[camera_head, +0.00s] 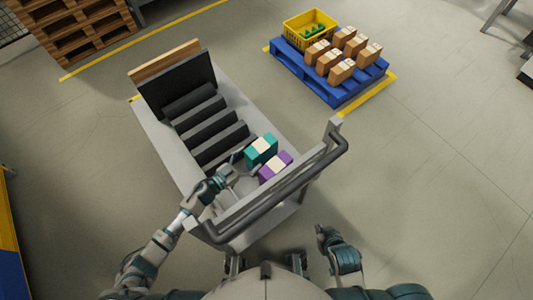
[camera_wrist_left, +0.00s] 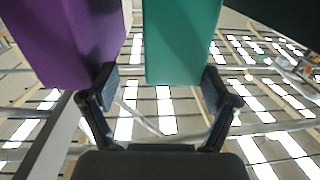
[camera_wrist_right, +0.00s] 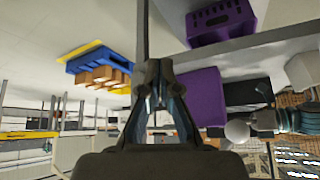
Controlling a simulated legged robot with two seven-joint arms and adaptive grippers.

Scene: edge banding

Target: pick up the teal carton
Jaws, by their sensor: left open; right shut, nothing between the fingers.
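The teal carton (camera_head: 262,149) with a pale band stands on the grey cart, beside a purple carton (camera_head: 275,166). My left gripper (camera_head: 238,158) is open at the left side of the teal carton. In the left wrist view, the end of the teal carton (camera_wrist_left: 183,40) shows between the open fingers (camera_wrist_left: 160,88), close to the right finger. The purple carton (camera_wrist_left: 70,40) is by the left finger, with a gap between the cartons. I cannot tell whether a finger touches either carton. My right gripper (camera_head: 325,236) is shut and empty, off the cart's right side.
The cart (camera_head: 160,140) has dark slotted dividers (camera_head: 205,125) behind the cartons and a dark push handle (camera_head: 290,190) at the near right. A blue pallet (camera_head: 345,97) with brown boxes and a yellow crate (camera_head: 309,27) lies beyond.

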